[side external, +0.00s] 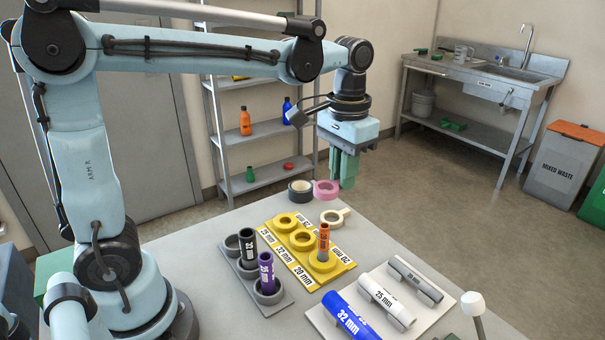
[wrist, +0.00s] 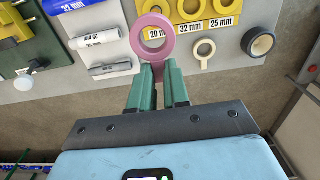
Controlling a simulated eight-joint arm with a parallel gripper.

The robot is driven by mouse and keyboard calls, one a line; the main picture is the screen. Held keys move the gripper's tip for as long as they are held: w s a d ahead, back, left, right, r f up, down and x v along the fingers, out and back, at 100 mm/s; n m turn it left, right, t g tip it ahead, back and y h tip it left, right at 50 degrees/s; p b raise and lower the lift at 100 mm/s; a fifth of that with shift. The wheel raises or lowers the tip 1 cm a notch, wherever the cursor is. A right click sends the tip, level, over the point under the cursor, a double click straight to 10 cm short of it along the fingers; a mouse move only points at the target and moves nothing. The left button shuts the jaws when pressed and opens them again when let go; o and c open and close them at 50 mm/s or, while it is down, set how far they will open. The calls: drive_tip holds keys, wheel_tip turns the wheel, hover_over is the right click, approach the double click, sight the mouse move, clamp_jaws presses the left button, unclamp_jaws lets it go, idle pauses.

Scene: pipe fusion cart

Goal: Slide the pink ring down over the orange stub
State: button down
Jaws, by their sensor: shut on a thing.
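The pink ring (side external: 325,196) is held by its tab in my gripper (side external: 346,178), whose green fingers point down. In the side view the ring hangs in the air, beyond and above the orange stub (side external: 324,234). In the wrist view the pink ring (wrist: 136,38) lies flat just past the tips of my gripper (wrist: 158,72). The orange stub stands upright in the nearest socket of the yellow tray (side external: 340,265), its top bare. The ring and stub are apart. I cannot make out the stub in the wrist view, where the ring covers part of the tray.
A black ring (side external: 300,196) and a cream ring (side external: 335,217) lie on the table beyond the tray. A grey holder (side external: 276,297) carries black (side external: 248,246) and purple (side external: 266,270) stubs. Blue, white and grey pipes lie on a white rack (side external: 319,316) at front right.

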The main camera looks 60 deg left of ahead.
drive_tip(key=shift+f, duration=2.8)
drive_tip(key=shift+f, duration=1.7)
drive_tip(key=c, duration=1)
unclamp_jaws()
drive_tip(key=shift+c, duration=0.2)
drive_tip(key=shift+r, duration=0.15)
